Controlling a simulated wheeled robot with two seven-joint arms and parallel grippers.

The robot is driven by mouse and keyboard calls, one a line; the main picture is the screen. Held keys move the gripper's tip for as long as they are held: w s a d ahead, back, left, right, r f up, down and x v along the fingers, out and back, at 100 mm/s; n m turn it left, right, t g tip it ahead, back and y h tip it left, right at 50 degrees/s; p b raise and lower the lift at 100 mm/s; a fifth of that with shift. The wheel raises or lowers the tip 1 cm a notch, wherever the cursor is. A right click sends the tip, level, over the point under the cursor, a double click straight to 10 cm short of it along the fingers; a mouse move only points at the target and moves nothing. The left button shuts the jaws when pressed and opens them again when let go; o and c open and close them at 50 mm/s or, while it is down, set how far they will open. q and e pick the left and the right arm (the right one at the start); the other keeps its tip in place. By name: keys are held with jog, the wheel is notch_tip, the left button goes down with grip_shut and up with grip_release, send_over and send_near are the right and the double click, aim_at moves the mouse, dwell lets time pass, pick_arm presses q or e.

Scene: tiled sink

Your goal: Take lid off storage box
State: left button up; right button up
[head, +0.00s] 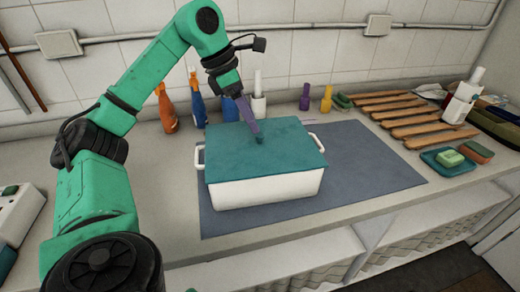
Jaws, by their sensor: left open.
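A white storage box (270,190) with handles at its two ends stands on a dark blue-grey mat (375,167) on the counter. Its flat teal lid (295,145) lies on top and covers the opening. My left gripper (256,138) reaches down from above to the small knob (259,140) near the middle of the lid. Its fingers are open at the knob; whether they touch it is too small to tell. My right gripper is not in view.
An orange spray bottle (167,108), a blue spray bottle (198,101) and small purple (305,97) and yellow (326,99) bottles stand behind the box. Several wooden pieces (410,119) lie at the right, near a teal tray (437,166) with a sponge. The mat right of the box is clear.

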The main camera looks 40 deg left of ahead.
pick_arm(q)
jog(key=x, duration=0.5)
jog(key=shift+w+a+f, duration=0.2)
jog(key=shift+w+a, duration=0.1)
grip_shut()
jog(key=shift+r, duration=0.1)
notch_tip(320, 180, up, 12)
jog(key=p, duration=0.4)
notch_tip(320, 180, up, 8)
jog(key=p, duration=0.5)
send_over(260, 135)
jog(key=shift+s+a, duration=0.25)
jog(key=shift+s, duration=0.1)
